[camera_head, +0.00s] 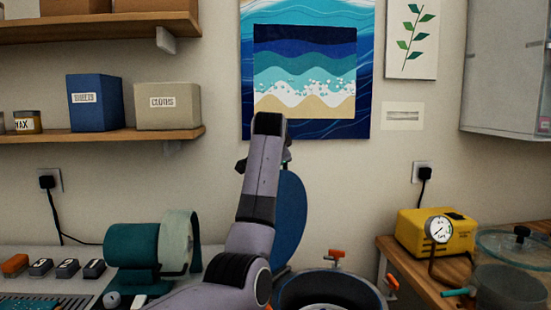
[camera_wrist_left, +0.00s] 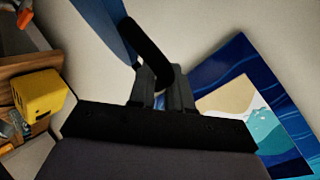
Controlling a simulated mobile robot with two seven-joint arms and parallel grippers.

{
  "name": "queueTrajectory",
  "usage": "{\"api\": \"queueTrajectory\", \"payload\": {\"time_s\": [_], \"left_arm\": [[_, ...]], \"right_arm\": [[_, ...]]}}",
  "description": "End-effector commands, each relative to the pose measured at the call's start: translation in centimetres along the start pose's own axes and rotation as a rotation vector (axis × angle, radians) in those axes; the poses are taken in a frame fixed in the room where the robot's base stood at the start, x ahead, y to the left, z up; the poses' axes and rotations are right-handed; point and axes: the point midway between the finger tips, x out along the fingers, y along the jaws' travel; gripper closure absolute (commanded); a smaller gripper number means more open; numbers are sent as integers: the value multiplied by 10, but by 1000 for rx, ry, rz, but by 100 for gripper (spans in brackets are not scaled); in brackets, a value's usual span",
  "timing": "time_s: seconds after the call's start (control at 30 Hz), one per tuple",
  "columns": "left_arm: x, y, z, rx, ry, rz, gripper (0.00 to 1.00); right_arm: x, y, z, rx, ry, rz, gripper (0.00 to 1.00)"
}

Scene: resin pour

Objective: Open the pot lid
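The pot (camera_head: 330,290) stands at the bottom centre of the head view, and its open mouth and dark inside show. Its blue round lid (camera_head: 291,215) stands upright above the rim, swung up at the left side and partly hidden by my left arm. In the left wrist view the lid's blue edge (camera_wrist_left: 98,22) shows at the top, with a black bar handle (camera_wrist_left: 148,45) on it. My left gripper (camera_wrist_left: 162,85) is close around the handle's end, its fingers near together on it. In the head view the fingers are hidden behind my wrist. My right gripper is not in view.
A yellow pump (camera_head: 435,232) with a gauge and a clear vessel (camera_head: 508,275) stand on the wooden bench at right. The wall with pictures (camera_head: 305,70) is behind.

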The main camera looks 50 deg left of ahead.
Motion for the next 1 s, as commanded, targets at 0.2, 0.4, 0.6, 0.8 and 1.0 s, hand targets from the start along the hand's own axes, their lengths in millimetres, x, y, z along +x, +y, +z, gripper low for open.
{"api": "queueTrajectory", "payload": {"time_s": [0.2,0.4,0.6,0.8,1.0], "left_arm": [[1,2,0,0,-2,3,62],[-4,2,0,0,-1,1,62],[-28,2,1,0,2,-2,62],[-57,1,0,-1,2,-2,62],[-71,1,0,0,1,0,62]], "right_arm": [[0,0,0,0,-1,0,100],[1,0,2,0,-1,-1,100],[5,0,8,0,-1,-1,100],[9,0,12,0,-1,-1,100],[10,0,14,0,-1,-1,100]]}}
